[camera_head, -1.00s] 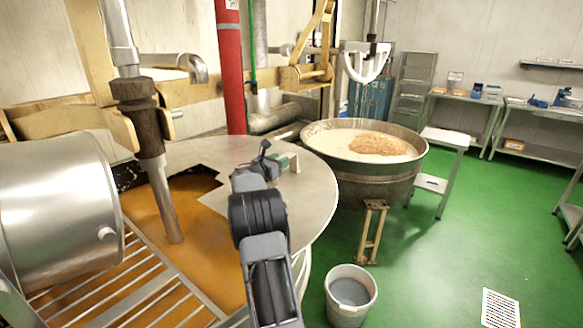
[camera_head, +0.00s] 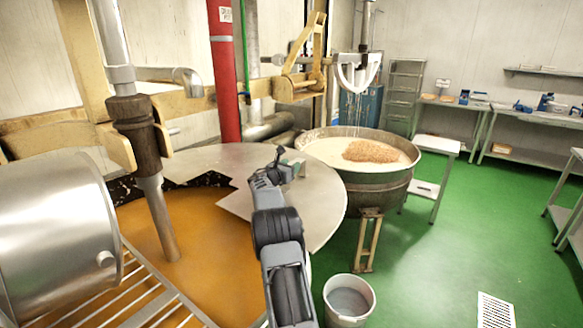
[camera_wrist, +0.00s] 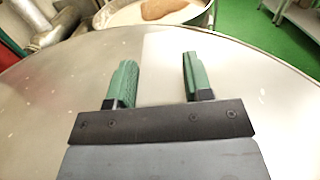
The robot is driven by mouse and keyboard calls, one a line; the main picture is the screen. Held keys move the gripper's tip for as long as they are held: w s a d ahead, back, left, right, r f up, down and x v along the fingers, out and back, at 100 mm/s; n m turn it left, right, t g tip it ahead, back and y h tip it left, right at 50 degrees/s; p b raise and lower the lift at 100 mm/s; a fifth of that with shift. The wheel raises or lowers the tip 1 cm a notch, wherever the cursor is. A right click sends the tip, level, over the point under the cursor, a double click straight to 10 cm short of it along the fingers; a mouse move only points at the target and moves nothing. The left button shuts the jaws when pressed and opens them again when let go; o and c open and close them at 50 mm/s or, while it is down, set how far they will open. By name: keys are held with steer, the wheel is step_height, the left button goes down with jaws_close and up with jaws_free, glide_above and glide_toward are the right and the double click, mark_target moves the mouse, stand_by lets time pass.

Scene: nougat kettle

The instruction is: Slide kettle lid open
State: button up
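The kettle lid (camera_head: 315,213) is a flat metal plate over the right part of the large kettle. Amber liquid (camera_head: 200,235) shows through the stepped opening left of it. My gripper (camera_head: 285,165) is low over the lid's upper part, next to a small upright metal piece (camera_head: 300,168) that may be its handle. In the wrist view my green fingers (camera_wrist: 160,80) stand apart, with pale metal between them. No distinct handle shows between them, and contact with the lid cannot be made out.
A vertical stirrer shaft (camera_head: 160,215) stands in the opening, beside a metal drum (camera_head: 55,235) and grating (camera_head: 150,300) at left. A second kettle (camera_head: 375,187) stands behind right. A bucket (camera_head: 348,300) and a metal stool (camera_head: 430,165) stand on the green floor.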

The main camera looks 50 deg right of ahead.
steer(key=o, duration=0.4)
steer(key=shift+a, duration=0.15)
steer(key=a+b, duration=0.1)
steer(key=a, duration=0.3)
steer(key=s+a+b, duration=0.1)
steer(key=a, duration=0.4)
steer(key=s+a+b, duration=0.1)
steer(key=a+b, duration=0.1)
steer(key=a, duration=0.2)
steer(key=shift+s+a, duration=0.15)
steer(key=shift+a, duration=0.1)
